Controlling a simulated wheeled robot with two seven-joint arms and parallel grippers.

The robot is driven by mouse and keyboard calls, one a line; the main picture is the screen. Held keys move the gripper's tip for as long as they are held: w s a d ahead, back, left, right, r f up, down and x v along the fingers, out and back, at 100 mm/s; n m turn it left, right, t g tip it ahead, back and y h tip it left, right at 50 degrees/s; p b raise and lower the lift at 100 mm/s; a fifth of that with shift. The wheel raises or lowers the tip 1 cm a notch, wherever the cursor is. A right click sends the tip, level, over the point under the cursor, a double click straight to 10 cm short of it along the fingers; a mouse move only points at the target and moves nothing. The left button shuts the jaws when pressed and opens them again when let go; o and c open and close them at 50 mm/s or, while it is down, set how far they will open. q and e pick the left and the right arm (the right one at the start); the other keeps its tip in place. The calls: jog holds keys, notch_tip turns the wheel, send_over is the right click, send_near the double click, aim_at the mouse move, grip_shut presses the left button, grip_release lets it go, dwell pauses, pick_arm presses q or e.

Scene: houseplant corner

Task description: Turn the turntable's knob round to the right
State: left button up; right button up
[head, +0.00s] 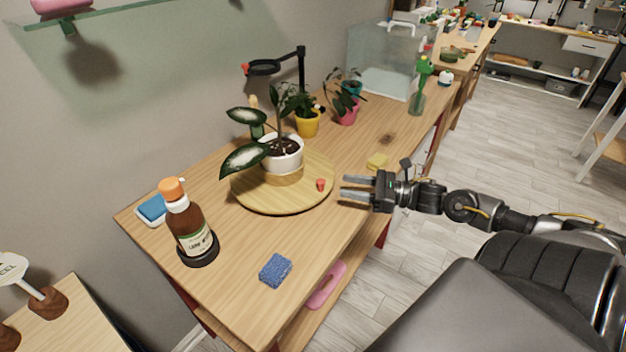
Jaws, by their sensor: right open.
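The round wooden turntable (243,197) lies on the wooden table. Its small red knob (320,185) stands near the rim at the turntable's right side. A white pot (286,157) with a large-leaved plant stands on the turntable. My right gripper (343,188) comes in from the right with its two fingers apart and pointing left at the knob. The fingertips are a short gap to the right of the knob, and nothing is between them. My left gripper is not in the view.
A brown bottle (189,228) with an orange cap stands at the front left, and a blue sponge (275,270) lies near the front edge. Yellow (307,124) and pink (347,112) pots stand behind the turntable.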

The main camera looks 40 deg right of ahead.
aim_at(321, 180)
jog(key=b+x, duration=0.1)
jog(key=x, duration=0.1)
jog(key=b+x, duration=0.1)
jog(key=x, duration=0.2)
jog(key=shift+d+f, duration=0.15)
jog(key=shift+f, duration=0.05)
jog(key=x, duration=0.3)
jog(key=shift+w+r, duration=0.15)
jog(key=shift+r, duration=0.05)
jog(key=shift+x, duration=0.8)
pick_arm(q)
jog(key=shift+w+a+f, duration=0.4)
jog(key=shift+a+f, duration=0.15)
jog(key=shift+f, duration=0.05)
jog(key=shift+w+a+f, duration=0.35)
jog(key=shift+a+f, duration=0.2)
pick_arm(e)
jog(key=shift+w+a, duration=0.1)
jog(key=shift+a, duration=0.15)
jog(key=shift+f, duration=0.1)
grip_shut()
